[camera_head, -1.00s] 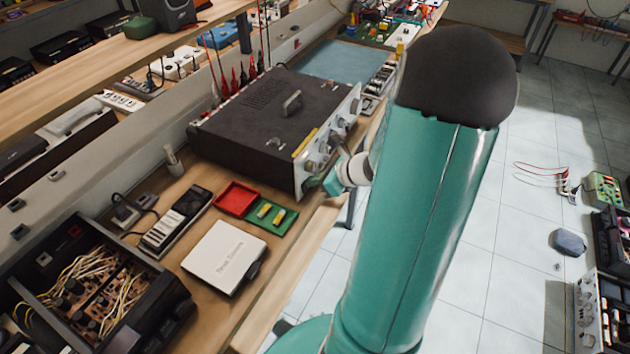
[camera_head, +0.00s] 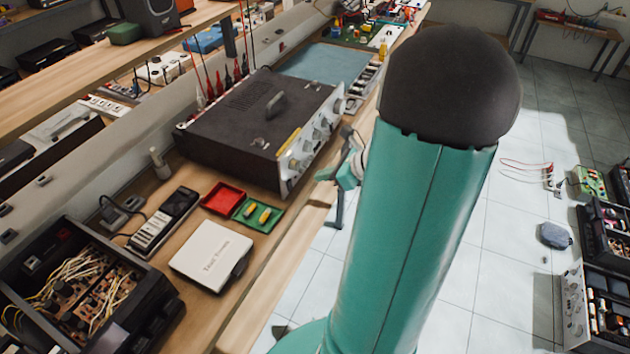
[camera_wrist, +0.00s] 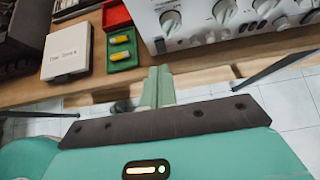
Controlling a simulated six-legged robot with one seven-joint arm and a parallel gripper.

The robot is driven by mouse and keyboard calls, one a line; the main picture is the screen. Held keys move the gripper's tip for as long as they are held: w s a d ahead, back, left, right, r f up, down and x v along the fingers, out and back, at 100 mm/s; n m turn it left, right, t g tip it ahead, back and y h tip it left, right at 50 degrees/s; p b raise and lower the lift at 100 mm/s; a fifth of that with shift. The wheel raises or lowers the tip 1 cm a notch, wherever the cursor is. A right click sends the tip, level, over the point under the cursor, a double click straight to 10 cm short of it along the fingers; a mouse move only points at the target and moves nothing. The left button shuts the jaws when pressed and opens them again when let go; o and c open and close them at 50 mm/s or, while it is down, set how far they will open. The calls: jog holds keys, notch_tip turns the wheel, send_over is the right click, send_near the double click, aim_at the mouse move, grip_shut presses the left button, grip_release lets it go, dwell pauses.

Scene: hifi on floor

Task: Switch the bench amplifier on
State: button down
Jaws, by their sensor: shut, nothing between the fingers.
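The bench amplifier (camera_head: 255,130) is a dark box with a silver front panel, standing on the wooden bench and facing right in the head view. Its panel (camera_wrist: 225,22) with several round knobs fills the upper right of the wrist view. My gripper (camera_wrist: 157,75) is shut and empty, its fingers pointing at the bench edge below the panel's left part. In the head view my gripper (camera_head: 328,175) shows small, just right of the panel and apart from it, partly hidden by my arm. I cannot make out which control is the power switch.
Left of the amplifier in the wrist view are a green tray (camera_wrist: 122,57) with yellow parts, a red tray (camera_wrist: 115,13) and a white box (camera_wrist: 67,52). An open black case with wires (camera_head: 85,285) sits nearer. Tiled floor (camera_head: 300,285) lies beyond the bench edge.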

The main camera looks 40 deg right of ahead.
jog(key=shift+s+d+r, duration=0.25)
jog(key=shift+s+r, duration=0.4)
jog(key=shift+r, duration=0.3)
jog(key=shift+s+d+r, duration=0.2)
jog(key=shift+s+r, duration=0.4)
jog(key=shift+r, duration=0.35)
jog(key=w+a+r+n+g, duration=0.1)
jog(key=a+r+n+g, duration=0.15)
jog(key=a+n, duration=0.55)
jog(key=w+a+r+n+g, duration=0.1)
jog(key=a+r+n+g, duration=0.15)
jog(key=a+n, duration=0.55)
jog(key=s+a+r+n+h, duration=0.1)
jog(key=s+a+r+n, duration=0.2)
jog(key=a+n, duration=0.4)
jog(key=s+a+r+n+h, duration=0.2)
jog(key=s+a+r+n, duration=0.1)
jog(key=a+n, duration=0.4)
jog(key=shift+s+a+r+n+t+h, duration=0.15)
jog(key=shift+s+r+n+t+h, duration=0.25)
jog(key=shift+n, duration=0.6)
jog(key=shift+r, duration=0.1)
